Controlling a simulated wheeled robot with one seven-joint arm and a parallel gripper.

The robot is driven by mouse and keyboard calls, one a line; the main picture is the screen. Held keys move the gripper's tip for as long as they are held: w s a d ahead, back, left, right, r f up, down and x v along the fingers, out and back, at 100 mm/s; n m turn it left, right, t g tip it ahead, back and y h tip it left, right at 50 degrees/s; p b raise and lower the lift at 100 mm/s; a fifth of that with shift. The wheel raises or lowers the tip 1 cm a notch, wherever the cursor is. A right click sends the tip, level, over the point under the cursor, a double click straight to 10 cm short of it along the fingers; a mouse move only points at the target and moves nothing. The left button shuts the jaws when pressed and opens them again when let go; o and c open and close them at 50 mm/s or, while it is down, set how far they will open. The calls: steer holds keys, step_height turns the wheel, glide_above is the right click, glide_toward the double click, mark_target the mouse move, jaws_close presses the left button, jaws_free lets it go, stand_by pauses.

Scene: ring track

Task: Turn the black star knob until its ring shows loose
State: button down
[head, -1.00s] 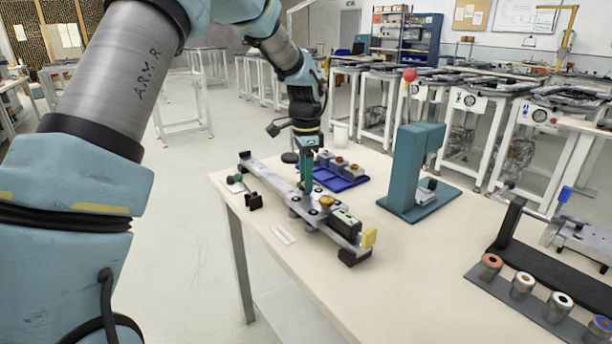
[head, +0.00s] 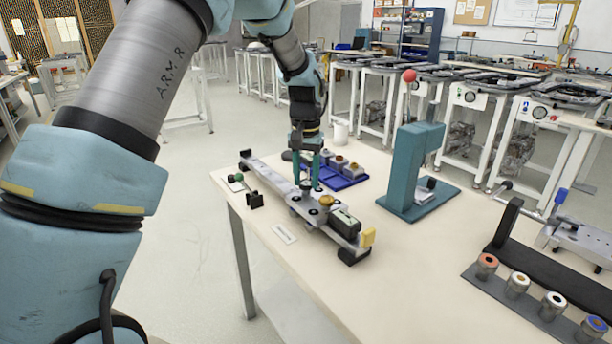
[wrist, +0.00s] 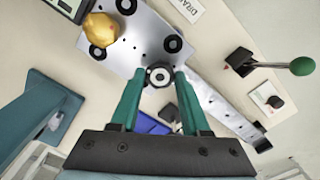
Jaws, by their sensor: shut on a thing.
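A long grey clamp fixture (head: 284,188) lies along the near left part of the table. My gripper (head: 308,186) points down at the middle of it, its two teal fingers on either side of a small round knob. In the wrist view my gripper (wrist: 158,74) is shut on this black star knob (wrist: 158,77), which has a pale ring and dark centre. The fingertips touch its sides. The knob's star outline and any loose marking cannot be made out. Black round pads (wrist: 173,43) and a yellow-brown knob (wrist: 101,30) sit on the same plate.
A blue tray (head: 350,182) with several metal parts lies behind the fixture. A teal press (head: 413,165) stands to the right, and a rack of ringed cylinders (head: 518,285) at the front right. A green-knobbed lever (wrist: 300,66) is beside the fixture. The table front is mostly clear.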

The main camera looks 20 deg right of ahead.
mark_target(306, 183)
steer(key=n, duration=0.5)
steer(key=shift+s+a+f+p, duration=0.15)
steer(key=shift+f+p, duration=0.1)
steer(key=shift+p, duration=0.15)
stand_by(0.3)
steer(key=c, duration=0.8)
jaws_free()
steer(key=o, duration=0.4)
steer(key=shift+r, duration=0.1)
steer(key=shift+r, duration=0.1)
step_height(306, 183, up, 11)
steer(key=shift+f+b, duration=0.2)
steer(key=shift+b, duration=0.65)
